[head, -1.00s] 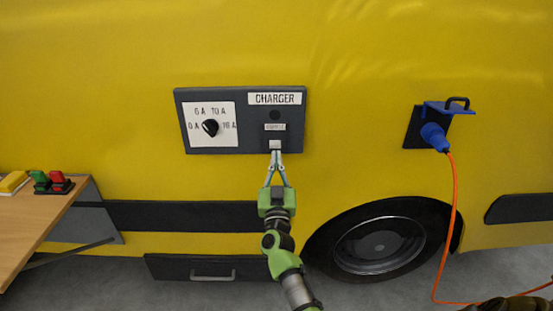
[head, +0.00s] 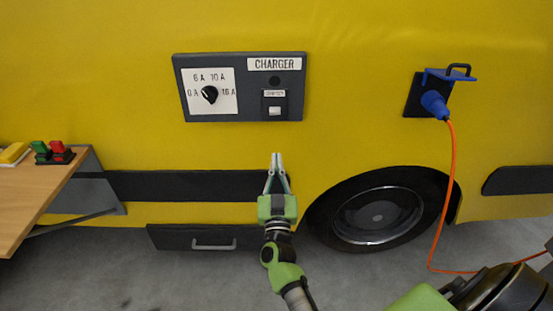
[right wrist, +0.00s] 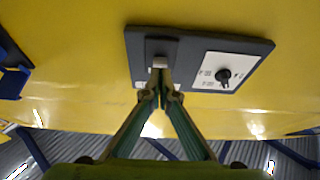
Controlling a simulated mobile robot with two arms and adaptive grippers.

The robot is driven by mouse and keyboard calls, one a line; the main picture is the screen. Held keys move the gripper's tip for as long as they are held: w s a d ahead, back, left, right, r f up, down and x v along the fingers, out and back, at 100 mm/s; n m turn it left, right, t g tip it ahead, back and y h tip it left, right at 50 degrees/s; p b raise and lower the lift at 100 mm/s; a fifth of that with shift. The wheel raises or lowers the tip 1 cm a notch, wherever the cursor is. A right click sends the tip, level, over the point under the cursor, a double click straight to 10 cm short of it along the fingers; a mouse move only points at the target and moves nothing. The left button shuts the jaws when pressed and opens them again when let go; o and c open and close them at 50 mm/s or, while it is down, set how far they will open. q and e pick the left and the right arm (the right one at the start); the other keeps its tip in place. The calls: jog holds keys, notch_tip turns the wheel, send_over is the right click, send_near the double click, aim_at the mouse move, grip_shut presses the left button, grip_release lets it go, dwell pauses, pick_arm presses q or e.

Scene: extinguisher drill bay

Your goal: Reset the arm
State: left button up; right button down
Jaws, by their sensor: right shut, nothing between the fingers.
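The dark charger panel (head: 240,116) is on the yellow vehicle side. It carries a CHARGER label (head: 274,64), a small round dark spot and a small white-ended switch (head: 275,111). A black dial (head: 209,95) sits on a white plate marked in amps at the panel's left. My right gripper (head: 277,157) is shut and empty, pointing up below the panel and clear of it in the head view. In the right wrist view the panel appears upside down, and the shut fingertips (right wrist: 165,86) lie just short of the switch in the picture. My left gripper is not in view.
A blue plug (head: 435,104) with an orange cable (head: 452,190) is in a socket at right, under a blue flap (head: 450,75). A wooden table (head: 35,195) at left holds green and red switches (head: 57,149). A wheel (head: 382,213) and a drawer (head: 180,238) are below.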

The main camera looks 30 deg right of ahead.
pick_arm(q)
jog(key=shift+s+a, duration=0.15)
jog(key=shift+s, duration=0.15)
